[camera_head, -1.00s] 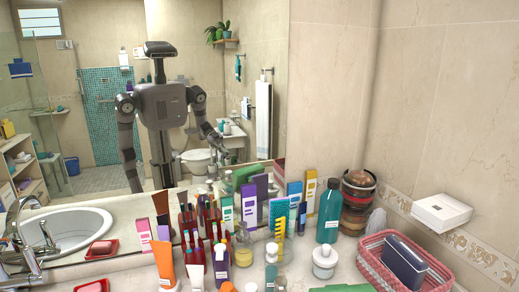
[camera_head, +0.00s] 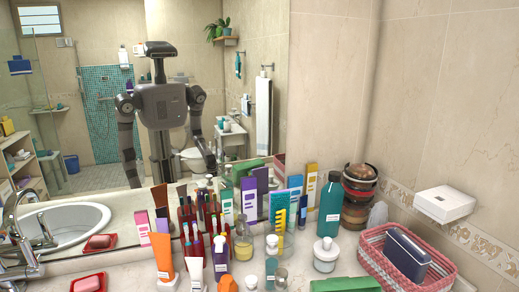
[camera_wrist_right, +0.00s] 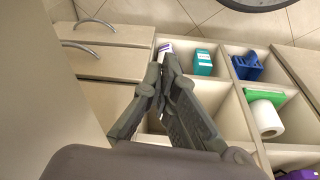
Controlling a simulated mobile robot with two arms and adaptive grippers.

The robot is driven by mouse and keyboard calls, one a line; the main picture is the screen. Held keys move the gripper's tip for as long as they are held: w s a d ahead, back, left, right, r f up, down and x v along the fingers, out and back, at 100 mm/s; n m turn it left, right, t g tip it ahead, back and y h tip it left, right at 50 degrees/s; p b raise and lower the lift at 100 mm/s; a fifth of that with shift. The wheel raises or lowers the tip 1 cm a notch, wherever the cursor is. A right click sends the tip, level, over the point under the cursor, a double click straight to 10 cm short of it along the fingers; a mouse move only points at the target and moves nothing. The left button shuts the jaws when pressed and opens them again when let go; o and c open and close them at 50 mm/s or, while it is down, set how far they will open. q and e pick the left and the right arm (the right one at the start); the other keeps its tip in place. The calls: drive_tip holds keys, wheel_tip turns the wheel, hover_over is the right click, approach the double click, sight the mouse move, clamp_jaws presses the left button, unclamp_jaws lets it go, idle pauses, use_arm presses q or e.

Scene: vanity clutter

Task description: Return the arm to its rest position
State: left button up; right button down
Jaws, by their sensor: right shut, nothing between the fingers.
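My right gripper (camera_wrist_right: 165,60) shows in the right wrist view. Its two dark fingers are closed together with nothing between them. It hangs in front of the open cubbies of a cabinet (camera_wrist_right: 238,110), and I cannot tell how far away it is. In the head view neither gripper shows directly. The mirror (camera_head: 270,60) there reflects me with both arms hanging down at my sides. My left gripper cannot be made out.
The vanity counter (camera_head: 130,268) is crowded with tubes and bottles, including a teal bottle (camera_head: 329,208), a white jar (camera_head: 325,256) and a pink basket (camera_head: 365,256). Below, the cubbies hold a teal box (camera_wrist_right: 204,62), a blue item (camera_wrist_right: 246,68) and a white roll (camera_wrist_right: 267,119). Drawers (camera_wrist_right: 105,50) are at the left.

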use_arm(q)
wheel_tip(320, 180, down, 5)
drive_tip(key=b, duration=0.4)
use_arm(e)
drive_tip(key=s+d+f, duration=0.1)
drive_tip(key=s+f, duration=0.8)
drive_tip(key=f, duration=0.4)
drive_tip(key=s+d+f+g, duration=0.1)
drive_tip(key=s+d+f, duration=0.1)
drive_tip(key=s+f, duration=0.8)
wheel_tip(320, 180, down, 4)
drive_tip(key=shift+d+f+g, duration=0.1)
drive_tip(key=shift+d+g, duration=0.05)
drive_tip(key=shift+g, duration=0.15)
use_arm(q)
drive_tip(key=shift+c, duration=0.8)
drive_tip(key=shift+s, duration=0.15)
use_arm(e)
drive_tip(key=shift+w, duration=0.1)
